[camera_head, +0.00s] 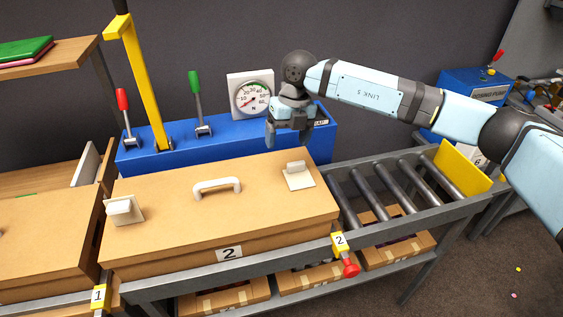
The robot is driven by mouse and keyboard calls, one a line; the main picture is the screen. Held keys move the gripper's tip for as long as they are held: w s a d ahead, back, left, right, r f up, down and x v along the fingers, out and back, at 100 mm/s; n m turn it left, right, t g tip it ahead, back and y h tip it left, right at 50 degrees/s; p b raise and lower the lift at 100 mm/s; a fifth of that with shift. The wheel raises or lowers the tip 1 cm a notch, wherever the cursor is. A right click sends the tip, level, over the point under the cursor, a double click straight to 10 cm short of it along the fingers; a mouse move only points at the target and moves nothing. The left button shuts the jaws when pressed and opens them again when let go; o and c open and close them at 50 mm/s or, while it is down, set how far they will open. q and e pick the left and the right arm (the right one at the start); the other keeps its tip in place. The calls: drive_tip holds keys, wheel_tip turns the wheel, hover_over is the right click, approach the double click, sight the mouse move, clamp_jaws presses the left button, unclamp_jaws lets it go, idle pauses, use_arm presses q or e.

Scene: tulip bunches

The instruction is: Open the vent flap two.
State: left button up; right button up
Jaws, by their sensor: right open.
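A tan box (160,235) labelled 2 stands on the roller line. Its top has a white handle (217,186) in the middle and two pale plates with raised tabs, one at the left (123,208) and one at the back right (299,177). I cannot tell which part is vent flap two. My right gripper (288,138) is open, fingers down, beyond the box's back edge in front of the blue console (225,146). It partly hides a console label ending in "LAP" (320,121). I see nothing between its fingers. My left gripper is out of view.
The console carries a red lever (122,99), a green lever (195,86), a tall yellow lever (140,70) and a dial gauge (251,98). Bare rollers (398,187) lead right to a yellow end plate (461,169). A red knob (350,267) sticks out in front.

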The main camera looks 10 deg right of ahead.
sight(296, 162)
drive_tip(key=w+d+r+h, duration=0.2)
drive_tip(key=w+d, duration=0.1)
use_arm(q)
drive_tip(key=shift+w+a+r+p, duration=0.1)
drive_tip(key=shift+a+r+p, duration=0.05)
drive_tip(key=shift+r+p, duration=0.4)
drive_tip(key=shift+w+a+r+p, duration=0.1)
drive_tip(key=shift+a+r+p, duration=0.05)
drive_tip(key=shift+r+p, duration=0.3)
use_arm(e)
drive_tip(key=shift+m+t, duration=0.4)
drive_tip(key=f, duration=1.3)
drive_tip(key=shift+s+d+f, duration=0.1)
drive_tip(key=shift+s, duration=0.15)
drive_tip(key=shift+c, duration=0.3)
